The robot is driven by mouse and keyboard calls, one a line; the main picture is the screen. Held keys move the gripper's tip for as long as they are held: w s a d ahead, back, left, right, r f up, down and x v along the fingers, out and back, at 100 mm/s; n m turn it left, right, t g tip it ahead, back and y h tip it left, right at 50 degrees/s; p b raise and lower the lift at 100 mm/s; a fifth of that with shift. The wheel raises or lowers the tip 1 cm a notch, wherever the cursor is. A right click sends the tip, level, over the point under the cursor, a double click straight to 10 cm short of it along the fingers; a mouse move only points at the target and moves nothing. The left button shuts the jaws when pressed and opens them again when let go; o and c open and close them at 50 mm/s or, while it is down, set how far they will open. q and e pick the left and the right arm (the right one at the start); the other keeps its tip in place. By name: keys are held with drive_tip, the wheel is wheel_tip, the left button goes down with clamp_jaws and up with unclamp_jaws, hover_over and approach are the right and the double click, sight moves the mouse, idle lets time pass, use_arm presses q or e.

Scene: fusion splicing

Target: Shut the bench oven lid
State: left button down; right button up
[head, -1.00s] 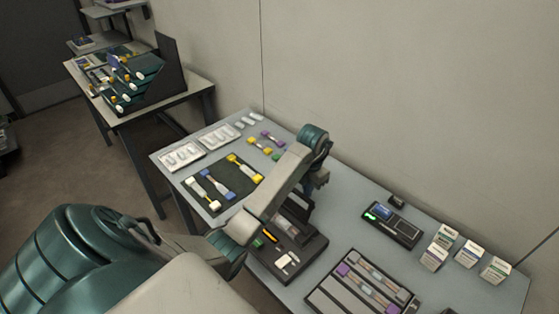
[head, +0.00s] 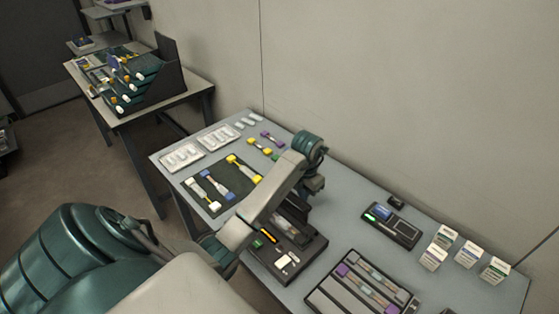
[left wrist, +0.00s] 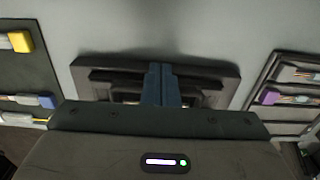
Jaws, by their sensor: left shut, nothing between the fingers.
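The bench oven (head: 308,250) appears to be the dark box at the front of the table, with an orange display and white panels on its front part. Its lid seems to be the dark part at its back, largely hidden by my left arm, so its angle is hard to tell. My left gripper (left wrist: 161,84) is shut and empty; in the left wrist view its fingertips overlap the dark oven (left wrist: 220,72). I cannot tell whether they touch the lid. In the head view my left gripper (head: 313,185) points down over the oven's back. My right gripper is not in view.
A dark mat (head: 208,207) with several coloured-end pieces lies left of the oven. A compartment tray (head: 318,298) stands right of it. A device with a blue screen (head: 405,233) and several white boxes (head: 468,254) are farther right. Table space behind the oven is clear.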

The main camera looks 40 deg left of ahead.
use_arm(q)
drive_tip(key=p, duration=0.3)
hover_over(288, 220)
drive_tip(key=shift+b, duration=0.3)
idle(0.6)
drive_tip(key=shift+w, duration=0.1)
drive_tip(key=shift+w+d+r+p, duration=0.1)
drive_tip(key=shift+w+r+p, duration=0.1)
drive_tip(key=shift+r+p, duration=0.75)
drive_tip(key=shift+w+a+r+p, duration=0.15)
drive_tip(key=shift+r+p, duration=0.35)
drive_tip(key=shift+r, duration=0.9)
drive_tip(key=shift+w+d+r+p, duration=0.2)
drive_tip(key=shift+r+p, duration=0.5)
drive_tip(key=shift+r, duration=0.45)
drive_tip(key=shift+f, duration=0.15)
